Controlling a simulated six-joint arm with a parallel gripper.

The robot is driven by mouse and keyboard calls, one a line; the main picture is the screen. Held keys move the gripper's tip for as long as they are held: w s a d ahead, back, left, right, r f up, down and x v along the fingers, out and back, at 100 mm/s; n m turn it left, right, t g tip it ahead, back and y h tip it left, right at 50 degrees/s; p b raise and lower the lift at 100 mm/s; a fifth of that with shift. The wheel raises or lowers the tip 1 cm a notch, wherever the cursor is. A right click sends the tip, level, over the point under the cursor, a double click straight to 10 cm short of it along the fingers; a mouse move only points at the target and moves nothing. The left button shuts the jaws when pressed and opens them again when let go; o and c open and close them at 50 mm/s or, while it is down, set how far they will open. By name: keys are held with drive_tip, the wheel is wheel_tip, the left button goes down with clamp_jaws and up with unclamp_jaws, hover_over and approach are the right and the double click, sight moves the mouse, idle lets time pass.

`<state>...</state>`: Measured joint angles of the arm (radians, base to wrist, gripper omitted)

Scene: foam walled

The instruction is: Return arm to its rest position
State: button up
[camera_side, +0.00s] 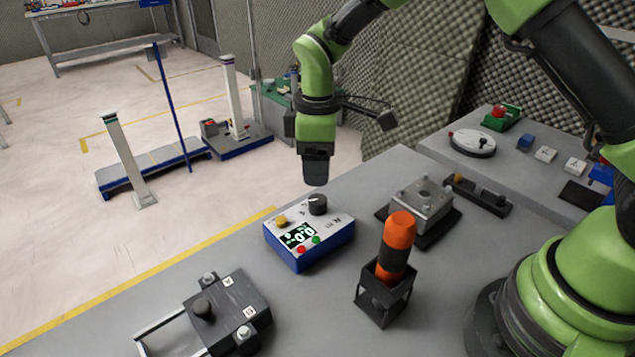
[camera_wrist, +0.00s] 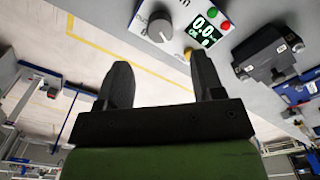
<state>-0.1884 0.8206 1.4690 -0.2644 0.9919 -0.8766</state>
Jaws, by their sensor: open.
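My gripper (camera_side: 316,170) hangs pointing down above the far side of the blue instrument box (camera_side: 310,247). In the wrist view my gripper's two dark fingers (camera_wrist: 162,88) stand apart with nothing between them. The box has a black knob (camera_side: 318,204), a yellow button, a lit display, and red and green buttons. The knob is below the fingertips in the side view, and a gap seems to lie between them. The knob also shows in the wrist view (camera_wrist: 160,29), beyond the fingers.
An orange and black cylinder (camera_side: 398,245) stands in a black holder. A grey metal block (camera_side: 421,205) sits behind it. A dark box with a knob (camera_side: 228,308) lies front left. A second table (camera_side: 490,150) holds several small items. Foam walls (camera_side: 420,90) stand behind.

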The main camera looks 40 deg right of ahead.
drive_tip(key=shift+r, duration=1.05)
drive_tip(key=s+d+r+m+t+y, duration=0.1)
drive_tip(key=s+d+r+m+t, duration=0.15)
drive_tip(key=s+r, duration=0.35)
drive_tip(key=s+d+r+m+t, duration=0.1)
drive_tip(key=s+r+m, duration=0.3)
drive_tip(key=r, duration=0.4)
drive_tip(key=s+r+m+t+y, duration=0.1)
drive_tip(key=s+m, duration=0.5)
drive_tip(key=s, duration=0.6)
drive_tip(key=r+t, duration=0.1)
drive_tip(key=t, duration=0.1)
drive_tip(key=shift+s+d+r+m+t, duration=0.15)
drive_tip(key=shift+s+d+m+t, duration=0.05)
drive_tip(key=shift+d+m+t, duration=0.2)
